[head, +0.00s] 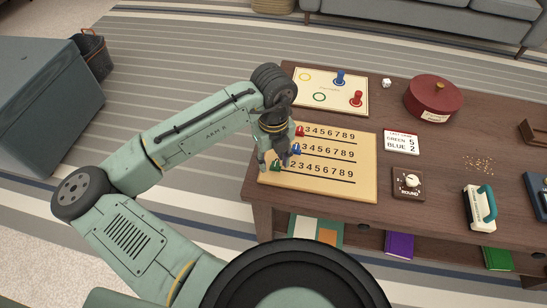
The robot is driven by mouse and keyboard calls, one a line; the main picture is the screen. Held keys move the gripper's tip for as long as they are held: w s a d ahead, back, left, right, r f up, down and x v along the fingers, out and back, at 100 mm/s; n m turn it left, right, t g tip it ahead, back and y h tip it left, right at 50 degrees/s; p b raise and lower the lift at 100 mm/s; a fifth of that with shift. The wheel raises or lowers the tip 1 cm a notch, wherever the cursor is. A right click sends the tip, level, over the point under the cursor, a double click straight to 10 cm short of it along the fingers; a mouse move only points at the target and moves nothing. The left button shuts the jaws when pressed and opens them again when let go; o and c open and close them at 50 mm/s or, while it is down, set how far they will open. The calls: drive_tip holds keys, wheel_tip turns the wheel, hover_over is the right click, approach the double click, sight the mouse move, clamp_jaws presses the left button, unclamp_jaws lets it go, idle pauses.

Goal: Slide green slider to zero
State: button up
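The tan score board (362,185) lies on the wooden table's left part, with three rows of printed digits and a line under each. The green slider (275,167) is on the bottom row near its left end, left of the visible digits. My gripper (274,164) points down over the board's left edge, with its fingers apart and the green slider between them. Contact with the slider cannot be told. The blue slider (297,149) is on the middle row and the red slider (300,131) on the top row. My gripper hides the left parts of these rows.
A board with colored rings and blue and red pawns (340,77) lies behind. A score card (401,142) and a knob box (408,183) stand right of the score board.

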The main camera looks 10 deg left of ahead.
sight(274, 163)
drive_tip(key=shift+d, duration=0.1)
wheel_tip(274, 163, up, 12)
idle(0.5)
idle(0.4)
